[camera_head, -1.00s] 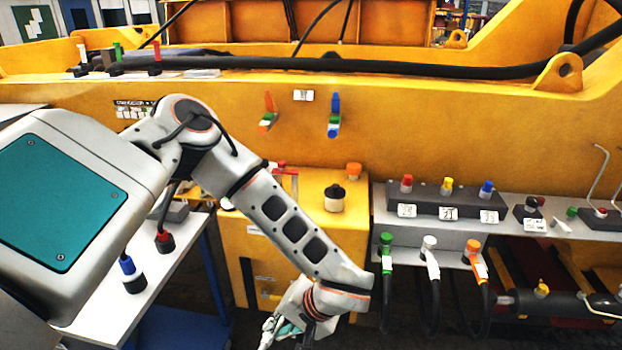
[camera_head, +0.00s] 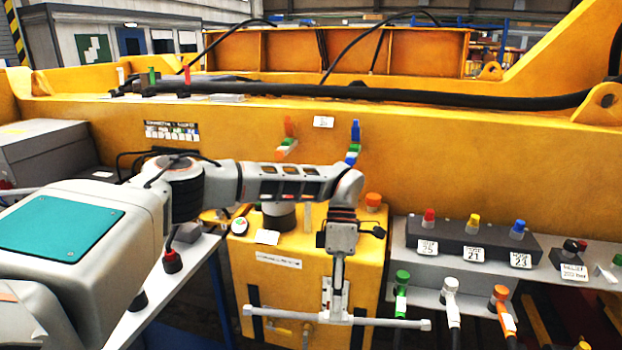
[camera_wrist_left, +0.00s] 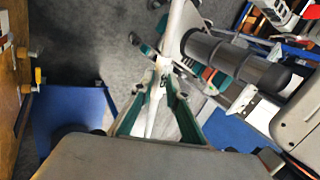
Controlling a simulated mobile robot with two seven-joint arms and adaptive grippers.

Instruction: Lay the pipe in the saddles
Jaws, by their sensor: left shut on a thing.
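The pipe (camera_head: 388,322) is a slim pale grey tube with wider end caps. It lies nearly level across the bottom of the head view, in front of the yellow cabinet. My left gripper (camera_head: 335,308) points down and is shut on the pipe near its middle, holding it in the air. In the left wrist view the pipe (camera_wrist_left: 180,28) runs between the teal-lined fingers of my left gripper (camera_wrist_left: 164,80). I cannot make out the saddles in either view. My right gripper is not in view.
The yellow cabinet (camera_head: 285,285) has an orange knob (camera_head: 373,200) on top. A grey shelf (camera_head: 425,290) with hanging connectors is to its right. The large yellow casting (camera_head: 450,160) closes off the back. A pale-topped bench (camera_head: 190,262) is at left.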

